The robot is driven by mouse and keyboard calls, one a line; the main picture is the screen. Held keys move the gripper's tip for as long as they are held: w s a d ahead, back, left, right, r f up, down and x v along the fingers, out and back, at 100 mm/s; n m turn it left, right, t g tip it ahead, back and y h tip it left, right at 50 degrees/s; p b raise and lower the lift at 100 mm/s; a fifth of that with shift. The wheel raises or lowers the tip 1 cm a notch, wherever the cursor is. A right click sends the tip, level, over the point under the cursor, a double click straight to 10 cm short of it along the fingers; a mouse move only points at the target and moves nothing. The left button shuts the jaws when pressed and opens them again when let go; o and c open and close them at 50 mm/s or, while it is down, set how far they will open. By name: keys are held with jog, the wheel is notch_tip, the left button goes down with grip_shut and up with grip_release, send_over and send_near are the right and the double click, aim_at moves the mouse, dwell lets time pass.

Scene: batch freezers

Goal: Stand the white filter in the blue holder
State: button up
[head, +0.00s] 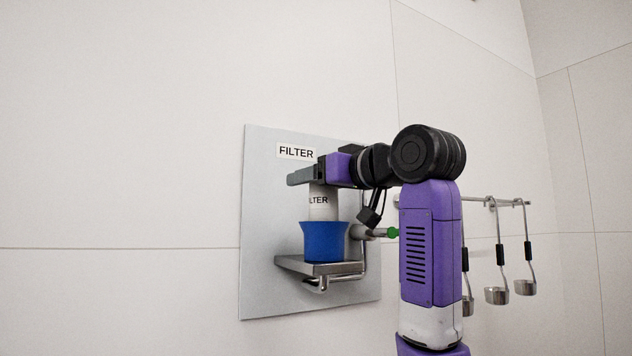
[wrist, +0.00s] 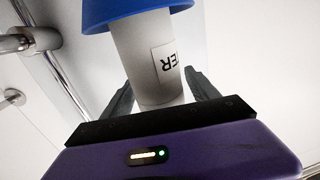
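The white filter (head: 322,210) stands upright in the blue holder (head: 324,242) in the head view, its lower end hidden inside the cup. The lettering on its label is partly visible. My gripper (head: 302,177) is level with the filter's top, which it hides. In the wrist view, which is upside down, the filter (wrist: 148,60) comes out of the blue holder (wrist: 125,12). The fingers of my gripper (wrist: 160,92) lie on both sides of the filter's upper end, with what look like narrow gaps. They look open.
The holder rests on a metal shelf (head: 340,267) on a grey wall plate (head: 262,215) with a FILTER sign (head: 296,152). A rod with a green end (head: 393,232) is at right. Several ladles (head: 497,294) hang from a rail farther right. Space left of the plate is clear.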

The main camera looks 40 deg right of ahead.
jog(key=shift+r, duration=0.25)
jog(key=s+a+b, duration=0.1)
jog(key=s+b, duration=0.2)
jog(key=s, duration=0.9)
jog(key=shift+a+b, duration=0.35)
jog(key=shift+b, duration=0.05)
jog(key=shift+w, duration=0.1)
